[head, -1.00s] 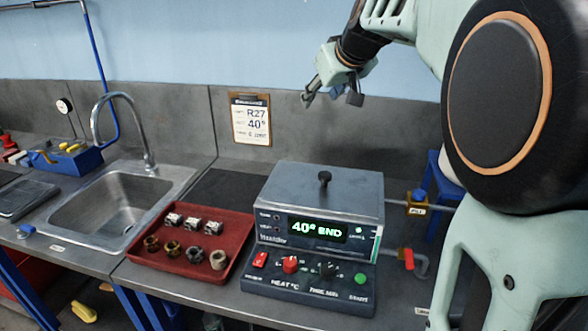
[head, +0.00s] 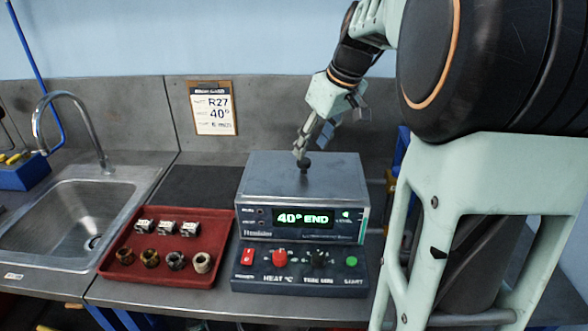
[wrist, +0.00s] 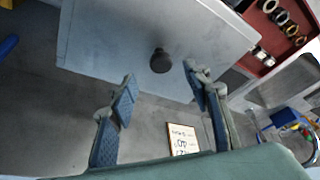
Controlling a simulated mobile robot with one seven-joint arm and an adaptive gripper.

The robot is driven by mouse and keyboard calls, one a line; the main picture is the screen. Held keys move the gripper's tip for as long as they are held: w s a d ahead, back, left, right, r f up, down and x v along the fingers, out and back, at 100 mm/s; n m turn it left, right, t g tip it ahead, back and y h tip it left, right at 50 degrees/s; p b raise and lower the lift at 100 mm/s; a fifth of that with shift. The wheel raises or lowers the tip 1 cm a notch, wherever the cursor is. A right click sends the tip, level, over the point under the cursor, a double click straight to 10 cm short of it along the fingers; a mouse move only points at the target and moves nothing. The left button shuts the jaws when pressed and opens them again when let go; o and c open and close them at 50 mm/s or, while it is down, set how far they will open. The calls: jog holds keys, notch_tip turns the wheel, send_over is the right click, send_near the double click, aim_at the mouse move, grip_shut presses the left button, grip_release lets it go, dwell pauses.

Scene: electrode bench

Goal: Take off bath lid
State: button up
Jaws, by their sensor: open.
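The bath is a grey box with a lit "40° END" display, and its flat grey lid (head: 262,178) is on top. A black knob (head: 304,164) stands at the middle of the lid. My gripper (head: 302,151) is just above and behind the knob, pointing down; in the head view its tips overlap the knob's top. In the wrist view the open fingers (wrist: 159,82) are spread with nothing between them. The knob (wrist: 160,62) shows just beyond the gap, between the two fingertip lines. Contact cannot be told.
A red tray (head: 133,237) with several small metal parts and rings lies left of the bath. A sink (head: 75,215) with a tap is further left. A control panel (head: 300,283) with knobs is in front. A dark mat (head: 195,190) behind the tray is bare. A card (head: 213,108) hangs behind.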

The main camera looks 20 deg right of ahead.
aim_at(304, 160)
jog(key=x, duration=0.6)
jog(key=shift+w+a+f, duration=0.2)
jog(key=shift+f, duration=0.15)
jog(key=shift+r, duration=0.1)
grip_shut()
